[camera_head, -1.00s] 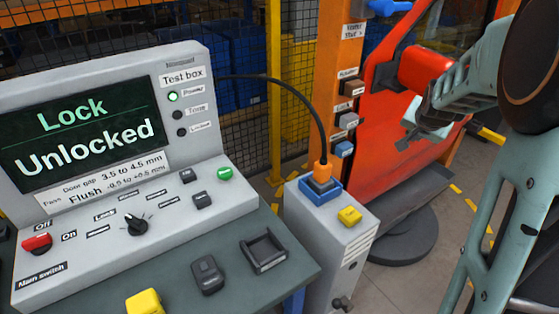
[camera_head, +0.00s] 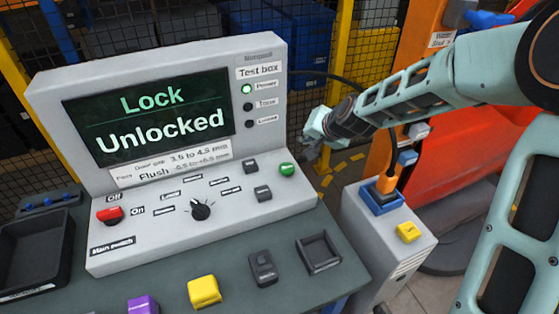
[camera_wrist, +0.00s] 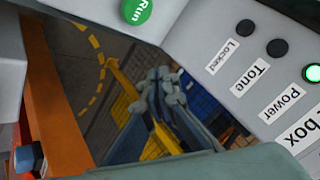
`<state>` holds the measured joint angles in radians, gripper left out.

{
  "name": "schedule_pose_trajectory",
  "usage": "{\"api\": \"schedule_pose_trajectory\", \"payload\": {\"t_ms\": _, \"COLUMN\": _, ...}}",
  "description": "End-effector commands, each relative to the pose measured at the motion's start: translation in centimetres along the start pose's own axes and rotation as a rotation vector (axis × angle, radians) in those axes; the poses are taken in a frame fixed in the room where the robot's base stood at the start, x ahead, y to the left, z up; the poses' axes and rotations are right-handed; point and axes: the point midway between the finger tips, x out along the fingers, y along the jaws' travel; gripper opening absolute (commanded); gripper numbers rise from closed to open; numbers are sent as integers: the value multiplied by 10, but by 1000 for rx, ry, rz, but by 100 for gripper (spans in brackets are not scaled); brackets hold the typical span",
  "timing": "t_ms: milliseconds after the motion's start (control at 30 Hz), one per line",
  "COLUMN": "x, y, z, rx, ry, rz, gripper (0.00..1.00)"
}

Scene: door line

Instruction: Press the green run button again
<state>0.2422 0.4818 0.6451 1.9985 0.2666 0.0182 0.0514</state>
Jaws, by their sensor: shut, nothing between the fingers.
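The green run button (camera_head: 286,169) sits at the right end of the test box's sloped panel. In the wrist view the button (camera_wrist: 136,9) is at the top edge, marked "Run". The test box (camera_head: 75,195) has a screen (camera_head: 160,120) reading "Lock Unlocked". My gripper (camera_head: 309,153) is shut and empty, just beyond and right of the button, apart from it in the picture. It also shows in the wrist view (camera_wrist: 165,82), its closed fingers below the button in the picture.
The power lamp (camera_head: 247,89) is lit green. A red main switch (camera_head: 109,214) and a dark knob (camera_head: 200,209) are on the panel. A grey pedestal (camera_head: 385,245) with a yellow block (camera_head: 409,232) stands at right. A mesh fence (camera_head: 330,60) is behind.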

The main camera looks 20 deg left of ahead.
Motion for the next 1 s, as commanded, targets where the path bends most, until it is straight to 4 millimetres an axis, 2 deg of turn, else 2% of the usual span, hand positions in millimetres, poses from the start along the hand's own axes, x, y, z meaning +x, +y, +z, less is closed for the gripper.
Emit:
{"api": "schedule_pose_trajectory", "payload": {"t_ms": 100, "x": 0, "y": -22, "z": 9, "rx": -6, "ry": -17, "rz": -38, "gripper": 0}}
{"api": "schedule_pose_trajectory", "payload": {"t_ms": 300, "x": 0, "y": -37, "z": 16, "rx": -11, "ry": -26, "rz": -64, "gripper": 0}}
{"api": "schedule_pose_trajectory", "payload": {"t_ms": 733, "x": 2, "y": -36, "z": 18, "rx": -12, "ry": -27, "rz": -64, "gripper": 0}}
{"api": "schedule_pose_trajectory", "payload": {"t_ms": 1000, "x": 18, "y": -26, "z": 30, "rx": -11, "ry": -29, "rz": -64, "gripper": 0}}
